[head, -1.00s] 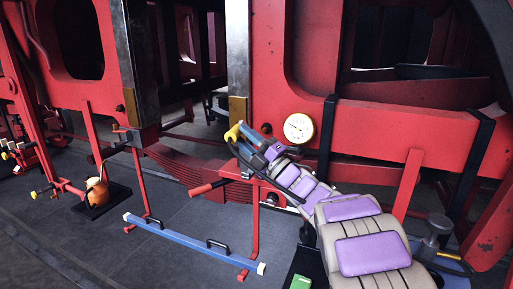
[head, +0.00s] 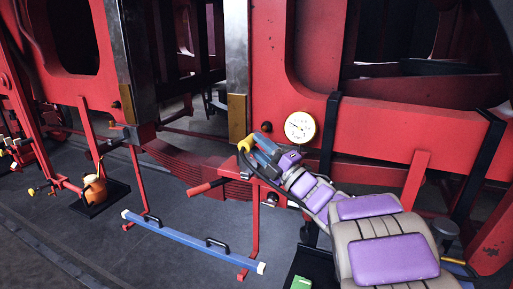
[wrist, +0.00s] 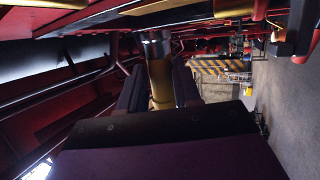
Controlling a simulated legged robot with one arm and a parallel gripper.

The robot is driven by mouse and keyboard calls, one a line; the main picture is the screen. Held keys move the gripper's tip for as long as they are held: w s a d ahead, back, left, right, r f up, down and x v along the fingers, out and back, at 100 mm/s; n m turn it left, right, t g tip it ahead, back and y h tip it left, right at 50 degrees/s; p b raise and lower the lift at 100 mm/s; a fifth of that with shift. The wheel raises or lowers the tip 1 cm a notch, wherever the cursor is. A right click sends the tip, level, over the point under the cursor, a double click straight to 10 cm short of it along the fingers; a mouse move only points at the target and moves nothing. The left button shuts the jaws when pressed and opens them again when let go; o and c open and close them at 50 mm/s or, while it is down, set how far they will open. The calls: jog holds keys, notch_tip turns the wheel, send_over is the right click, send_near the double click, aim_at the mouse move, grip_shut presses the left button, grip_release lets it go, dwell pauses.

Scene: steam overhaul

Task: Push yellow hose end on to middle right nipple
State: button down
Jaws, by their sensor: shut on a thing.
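The yellow hose end (head: 246,143) sits at the tip of my gripper (head: 257,150) in the head view. In the wrist view the yellow hose end (wrist: 160,85) stands upright in the picture between the two dark fingers of my gripper (wrist: 157,88), which is shut on it. A grey metal piece (wrist: 152,38) shows just beyond its far end; I cannot tell if they touch or whether this is the nipple. The middle right nipple cannot be made out in the head view. A dark hose (head: 258,178) loops back beneath my gripper.
A round dial gauge (head: 300,127) is close to the right of my gripper. A blue beam (head: 190,240) lies low in front.

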jog(key=shift+w+d+r, duration=0.1)
jog(key=shift+w+d, duration=0.25)
jog(key=shift+w, duration=0.45)
jog(key=shift+p, duration=0.4)
jog(key=shift+w+d, duration=0.1)
jog(key=shift+d, duration=0.05)
jog(key=shift+w, duration=0.25)
dwell(0.6)
jog(key=shift+w+d, duration=0.15)
jog(key=shift+w, duration=0.15)
jog(key=shift+w+d+r, duration=0.15)
jog(key=shift+w+d, duration=0.1)
jog(key=shift+w, duration=0.35)
jog(key=shift+w+d, duration=0.1)
jog(key=shift+w, duration=0.15)
jog(key=c, duration=0.7)
grip_release()
